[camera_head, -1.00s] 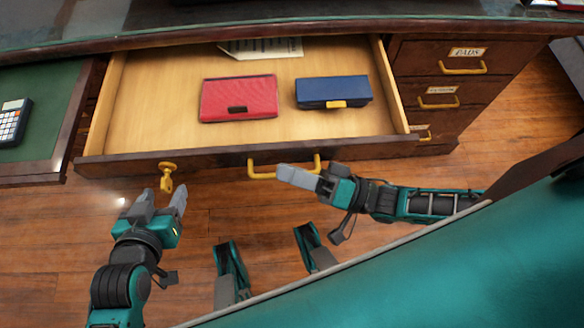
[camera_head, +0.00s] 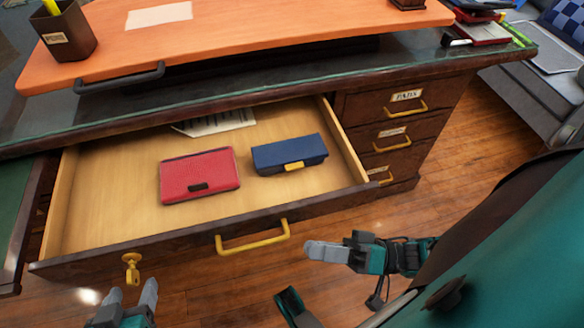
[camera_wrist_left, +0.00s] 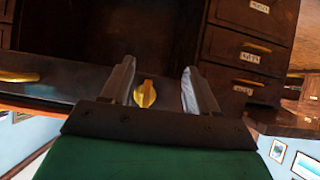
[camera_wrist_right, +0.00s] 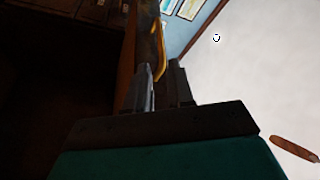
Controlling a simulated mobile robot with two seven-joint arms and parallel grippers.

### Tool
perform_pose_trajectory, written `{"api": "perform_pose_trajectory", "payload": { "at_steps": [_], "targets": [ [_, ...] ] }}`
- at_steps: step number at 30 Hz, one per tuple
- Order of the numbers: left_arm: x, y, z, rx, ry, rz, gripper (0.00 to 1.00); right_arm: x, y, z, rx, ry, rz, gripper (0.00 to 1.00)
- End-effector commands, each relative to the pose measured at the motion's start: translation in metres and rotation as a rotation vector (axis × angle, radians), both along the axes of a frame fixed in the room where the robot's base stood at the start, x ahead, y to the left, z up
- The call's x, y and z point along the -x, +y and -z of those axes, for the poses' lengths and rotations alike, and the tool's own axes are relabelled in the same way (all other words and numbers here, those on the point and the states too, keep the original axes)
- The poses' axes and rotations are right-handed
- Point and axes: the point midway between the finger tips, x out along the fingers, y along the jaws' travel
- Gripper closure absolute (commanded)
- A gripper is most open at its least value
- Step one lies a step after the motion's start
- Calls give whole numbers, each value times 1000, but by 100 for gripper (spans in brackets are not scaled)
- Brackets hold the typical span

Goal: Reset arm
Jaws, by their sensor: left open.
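My left gripper (camera_head: 130,298) is at the bottom left of the head view, open and empty, just in front of the open drawer. In the left wrist view its two fingers (camera_wrist_left: 158,88) stand apart, with the yellow key (camera_wrist_left: 145,94) showing between them but not gripped. The key (camera_head: 132,268) sits in the drawer front. My right gripper (camera_head: 330,252) is right of and below the yellow drawer handle (camera_head: 252,237), apart from it. In the right wrist view its fingers (camera_wrist_right: 163,88) appear close together, with nothing clearly held between them.
The open drawer (camera_head: 110,200) holds a red case (camera_head: 200,175), a blue case (camera_head: 290,153) and a paper (camera_head: 215,122). Closed drawers (camera_head: 390,135) are at the right. An orange desktop board (camera_head: 230,35) carries a pen cup (camera_head: 65,35). Floor (camera_head: 475,135) is open at right.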

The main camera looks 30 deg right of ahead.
Motion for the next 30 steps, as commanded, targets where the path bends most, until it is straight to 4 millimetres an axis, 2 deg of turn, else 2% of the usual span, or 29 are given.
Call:
{"api": "perform_pose_trajectory", "payload": {
  "at_steps": [3,7,30],
  "targets": [
    [0,0,1,0,1,0,40,8,-12,4,1,1,1,78],
    [0,0,2,1,0,-1,40,11,-16,4,-1,0,1,78],
    [-3,-2,-1,11,-6,-7,40,11,-16,4,-1,1,1,78]
  ]
}}
